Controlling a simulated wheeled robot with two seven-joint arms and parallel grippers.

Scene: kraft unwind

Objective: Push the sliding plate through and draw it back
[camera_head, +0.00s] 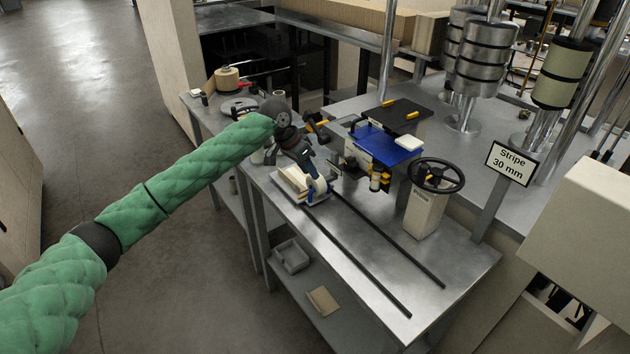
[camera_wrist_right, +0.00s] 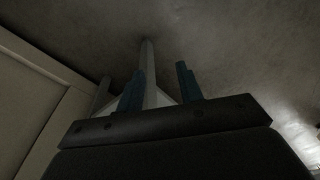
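A small light-coloured block on a low metal plate (camera_head: 288,186), which looks like the sliding plate, sits on the metal bench at the left end of two dark parallel rails (camera_head: 358,262). My left gripper (camera_head: 318,188) points down at the right end of this plate. Its blue fingers look close to or touching the plate. Whether they are shut on a part of it is too small to tell. My right gripper (camera_wrist_right: 160,88) is open, its two blue fingers apart, in the right wrist view. It is out of the head view.
A blue plate (camera_head: 388,146) on a small fixture and a black handwheel (camera_head: 436,175) on a pale post stand behind the rails. A "Stripe 30 mm" sign (camera_head: 511,162) stands at the right. The bench (camera_head: 440,310) is bare between and in front of the rails.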

